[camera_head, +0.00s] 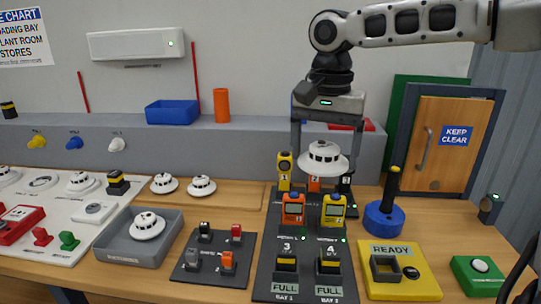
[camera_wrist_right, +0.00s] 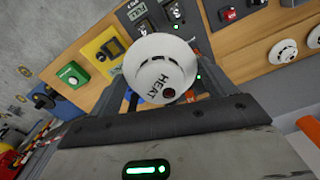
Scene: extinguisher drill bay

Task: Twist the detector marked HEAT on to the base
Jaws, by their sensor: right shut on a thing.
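The white round detector (camera_head: 324,157) is held in my right gripper (camera_head: 326,146), above the middle of the bench and clear of it. In the right wrist view the detector (camera_wrist_right: 160,68) shows the word HEAT and a small dark red spot, and sits between the two fingers of the gripper (camera_wrist_right: 163,82). A flat white ring that looks like the base (camera_head: 43,182) lies on the white board at the left, with nothing on it. My left gripper is not in view.
White detectors stand on the board (camera_head: 81,182), on a wooden tray (camera_head: 230,187) and in a grey bin (camera_head: 118,247). Yellow and orange meters (camera_head: 333,210) stand below the held detector. A blue stand with a black post (camera_head: 384,220) is to the right.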

